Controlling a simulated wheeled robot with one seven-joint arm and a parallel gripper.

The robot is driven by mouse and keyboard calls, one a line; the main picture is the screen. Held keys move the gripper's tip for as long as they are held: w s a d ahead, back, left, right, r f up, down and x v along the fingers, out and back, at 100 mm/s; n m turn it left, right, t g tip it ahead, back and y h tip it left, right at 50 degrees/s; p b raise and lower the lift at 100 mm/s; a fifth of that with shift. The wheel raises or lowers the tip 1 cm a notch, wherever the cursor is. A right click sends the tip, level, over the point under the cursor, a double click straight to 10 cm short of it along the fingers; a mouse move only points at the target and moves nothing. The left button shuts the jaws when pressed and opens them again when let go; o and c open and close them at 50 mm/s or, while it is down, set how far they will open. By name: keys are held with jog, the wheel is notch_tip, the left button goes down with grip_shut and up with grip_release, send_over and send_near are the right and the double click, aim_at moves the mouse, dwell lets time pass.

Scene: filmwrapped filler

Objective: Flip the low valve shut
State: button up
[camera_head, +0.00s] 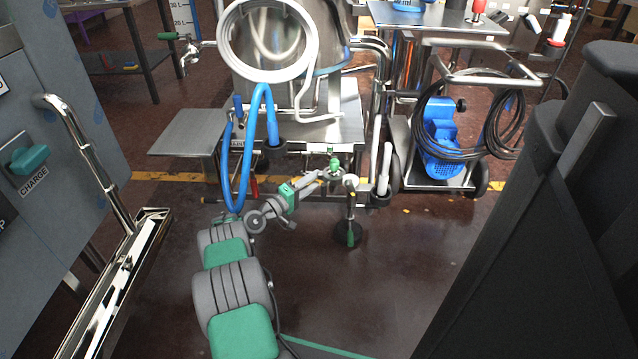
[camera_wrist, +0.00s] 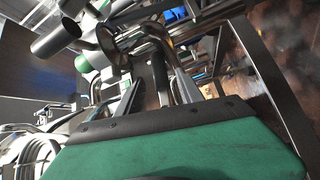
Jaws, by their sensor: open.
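My arm reaches from the bottom of the head view up to the low front of the steel vessel stand. My open gripper (camera_head: 335,173) is at its far end, small and partly lost among the pipework. Just right of it, what looks like the low valve (camera_head: 351,207) has a thin lever hanging down, green at its lower end. I cannot tell whether my gripper touches it.
A trolley with a blue pump (camera_head: 440,140) stands right. The grey cabinet (camera_head: 50,130) is close at left.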

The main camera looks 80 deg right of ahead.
jog(key=shift+b+x, duration=0.3)
jog(key=shift+x, duration=1.25)
jog(key=shift+c, duration=0.3)
grip_shut()
